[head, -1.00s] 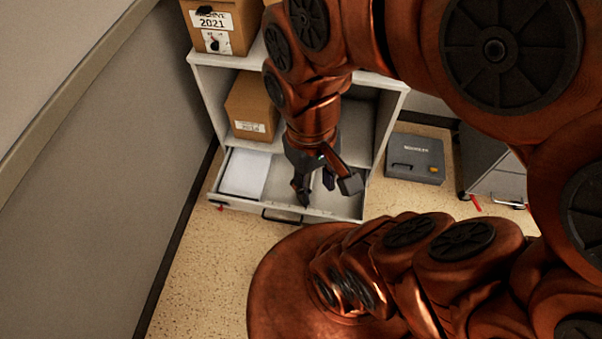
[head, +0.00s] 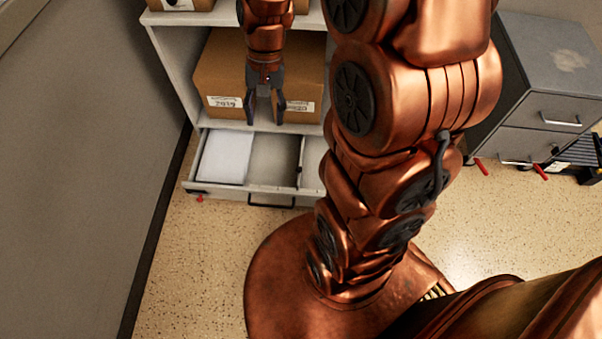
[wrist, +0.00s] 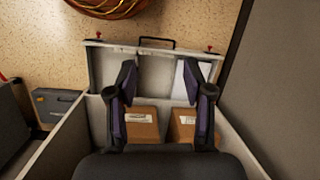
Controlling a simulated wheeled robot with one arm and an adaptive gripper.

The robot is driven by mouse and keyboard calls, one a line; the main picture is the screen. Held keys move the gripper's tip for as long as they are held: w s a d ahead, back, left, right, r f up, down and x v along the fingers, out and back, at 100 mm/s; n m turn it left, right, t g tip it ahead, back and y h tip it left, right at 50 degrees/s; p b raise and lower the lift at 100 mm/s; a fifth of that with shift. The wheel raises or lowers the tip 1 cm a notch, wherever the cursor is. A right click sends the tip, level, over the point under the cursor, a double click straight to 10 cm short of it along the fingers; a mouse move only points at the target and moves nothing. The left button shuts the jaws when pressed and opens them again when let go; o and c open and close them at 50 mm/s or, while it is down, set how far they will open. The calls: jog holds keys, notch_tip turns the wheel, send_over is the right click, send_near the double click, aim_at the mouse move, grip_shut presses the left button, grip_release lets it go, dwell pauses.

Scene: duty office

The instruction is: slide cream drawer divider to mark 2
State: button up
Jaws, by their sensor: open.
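The drawer (head: 228,192) is pulled out at the bottom of the grey shelf unit. It also shows in the wrist view (wrist: 102,68), with its front at the top. A thin upright divider (head: 300,160) stands in the drawer right of the middle, running front to back. Its visible side looks dark, so I cannot confirm the cream colour. I cannot read any marks. My gripper (head: 263,120) is open and empty, pointing down above the drawer and apart from the divider. In the wrist view its fingers (wrist: 160,75) are spread, and I cannot make out the divider there.
White paper (head: 226,157) fills the drawer's left part. Cardboard boxes (head: 222,75) stand on the shelf behind my gripper. A grey cabinet (head: 545,85) stands at the right, and a wall (head: 85,130) at the left. The wrist view shows a grey case (wrist: 55,103) on the floor.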

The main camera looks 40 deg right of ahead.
jog(key=w+d+f+m+y+b, duration=0.1)
jog(key=w+d+f+m+b, duration=0.35)
jog(key=f, duration=0.75)
jog(key=w+d+f+m+b, duration=0.1)
jog(key=w+d+f+b, duration=0.5)
jog(key=f, duration=0.5)
jog(key=m+t+y+b, duration=0.1)
jog(key=m+b, duration=0.5)
jog(key=b, duration=0.7)
send_near(300, 169)
jog(key=shift+n, duration=0.25)
jog(key=b+x, duration=0.3)
jog(key=x, duration=0.5)
jog(key=shift+w+f, duration=0.15)
grip_shut()
